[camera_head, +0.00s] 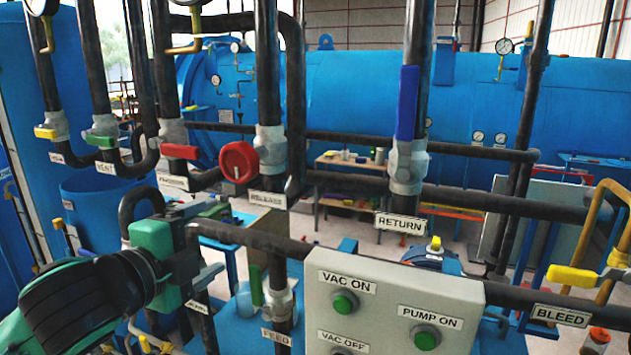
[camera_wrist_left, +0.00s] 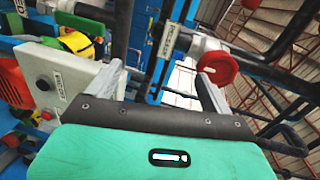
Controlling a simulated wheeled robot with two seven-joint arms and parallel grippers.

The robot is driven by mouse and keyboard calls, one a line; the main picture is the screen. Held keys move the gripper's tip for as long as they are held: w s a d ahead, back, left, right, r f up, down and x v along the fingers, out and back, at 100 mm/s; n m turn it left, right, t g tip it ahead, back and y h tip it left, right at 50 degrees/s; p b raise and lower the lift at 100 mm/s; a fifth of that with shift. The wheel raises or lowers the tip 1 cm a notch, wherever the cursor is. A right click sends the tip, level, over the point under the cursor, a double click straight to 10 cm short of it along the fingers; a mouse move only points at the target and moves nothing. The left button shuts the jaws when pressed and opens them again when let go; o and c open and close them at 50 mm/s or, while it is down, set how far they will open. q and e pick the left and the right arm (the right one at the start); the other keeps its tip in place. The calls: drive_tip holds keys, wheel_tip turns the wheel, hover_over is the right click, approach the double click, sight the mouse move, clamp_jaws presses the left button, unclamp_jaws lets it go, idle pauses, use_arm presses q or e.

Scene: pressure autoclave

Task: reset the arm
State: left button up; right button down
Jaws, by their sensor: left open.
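My left gripper (camera_head: 212,240) reaches in from the lower left in the camera_head view, with its black and green wrist behind it. Its fingers are spread apart and nothing sits between them. In the left wrist view the open fingers (camera_wrist_left: 160,85) rise above the green gripper body. The gripper is in front of dark pipes, left of the control box (camera_head: 390,305); I cannot tell whether it touches any pipe. My right gripper is not in view.
A red round valve knob (camera_head: 239,162) and a blue RETURN valve handle (camera_head: 407,103) are on upright pipes. Yellow handles (camera_head: 572,275) stand at the right. A large blue tank (camera_head: 350,95) fills the back. Pipes crowd the space around my left gripper.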

use_arm(q)
drive_tip(key=s+a+f+n+g+y, duration=0.15)
drive_tip(key=f+n, duration=0.25)
drive_tip(key=f, duration=0.6)
drive_tip(key=s+f+n+g+y, duration=0.1)
drive_tip(key=s+f+n+g, duration=0.2)
drive_tip(key=f, duration=0.6)
drive_tip(key=s+f+n+g+y, duration=0.15)
drive_tip(key=f+n, duration=0.35)
drive_tip(key=f, duration=0.5)
drive_tip(key=s+a+f+n+g+y, duration=0.1)
drive_tip(key=s+a+f+n+g, duration=0.25)
drive_tip(key=s+f, duration=0.6)
drive_tip(key=s+a+f+n+g+y, duration=0.15)
drive_tip(key=s+f+n, duration=0.25)
drive_tip(key=s+f, duration=0.5)
wheel_tip(320, 180, down, 30)
drive_tip(key=g, duration=0.2)
drive_tip(key=s+a+f+g, duration=0.1)
drive_tip(key=s+a+f, duration=0.2)
drive_tip(key=s+f, duration=1.6)
drive_tip(key=shift+s+a+f, duration=0.15)
drive_tip(key=shift+s+f, duration=0.05)
drive_tip(key=shift+s, duration=0.35)
